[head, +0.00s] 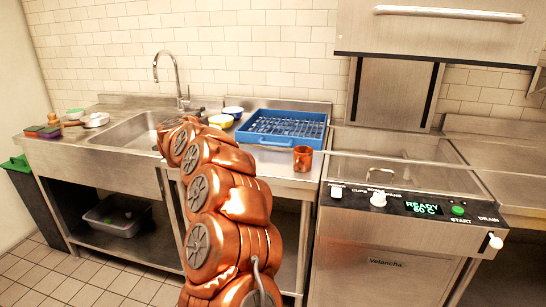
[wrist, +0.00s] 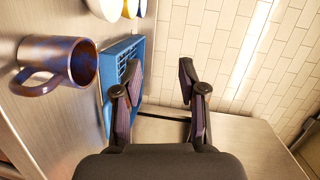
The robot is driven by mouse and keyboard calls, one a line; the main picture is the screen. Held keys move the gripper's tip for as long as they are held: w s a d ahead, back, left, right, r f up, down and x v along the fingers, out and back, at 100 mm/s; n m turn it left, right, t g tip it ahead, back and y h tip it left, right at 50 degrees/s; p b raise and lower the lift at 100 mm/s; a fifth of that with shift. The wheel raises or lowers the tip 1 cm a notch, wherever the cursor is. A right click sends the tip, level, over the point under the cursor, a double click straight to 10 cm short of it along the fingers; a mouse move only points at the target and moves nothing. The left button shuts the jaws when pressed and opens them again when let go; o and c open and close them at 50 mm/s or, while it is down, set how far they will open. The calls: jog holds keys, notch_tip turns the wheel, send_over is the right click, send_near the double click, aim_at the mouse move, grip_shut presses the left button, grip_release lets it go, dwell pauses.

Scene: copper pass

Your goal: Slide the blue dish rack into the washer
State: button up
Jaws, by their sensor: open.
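The blue dish rack (head: 318,128) sits on the steel counter, right of the sink and left of the washer (head: 392,258). Its slotted inside looks empty of dishes. In the wrist view the rack (wrist: 106,112) lies partly behind the left finger of my gripper (wrist: 160,72). The gripper is open, with nothing between the fingers; I cannot tell whether the left finger touches the rack. In the head view my copper arm hides the gripper. The washer's hood (head: 436,36) is raised and its control panel reads READY 60 C.
A copper-brown mug (head: 303,158) stands by the rack's front right corner; the wrist view shows it too (wrist: 48,78). Yellow and white bowls (head: 221,121) stand left of the rack. The sink (head: 132,130) and faucet (head: 177,82) lie farther left. Counter (head: 520,160) right of the washer looks clear.

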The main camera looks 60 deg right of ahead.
aim_at(272, 144)
jog(key=s+d+f+m+g, duration=0.1)
jog(key=s+d+f+g, duration=0.1)
jog(key=d, duration=0.1)
jog(key=s+d+f+m+g+h+b, duration=0.1)
jog(key=s+d+f+m, duration=0.1)
jog(key=s+d+f, duration=0.1)
jog(key=s+d+f+m+g+b, duration=0.1)
jog(key=s+d+f+g, duration=0.1)
jog(key=s+d+f, duration=0.1)
jog(key=shift+s+m+g+h, duration=0.1)
jog(key=shift+m+g+h, duration=0.2)
jog(key=s+d+f+m+g, duration=0.1)
jog(key=s, duration=0.1)
jog(key=s+d+f+m+g, duration=0.1)
jog(key=s, duration=0.1)
jog(key=s+d+f+m+g+b, duration=0.1)
jog(key=s+d+f+g, duration=0.1)
jog(key=s, duration=0.1)
jog(key=shift+s+d+f, duration=0.1)
jog(key=shift+p+x, duration=0.4)
jog(key=shift+x, duration=1.7)
jog(key=shift+p+x, duration=0.35)
jog(key=shift+x, duration=1.3)
jog(key=shift+c, duration=0.3)
grip_shut()
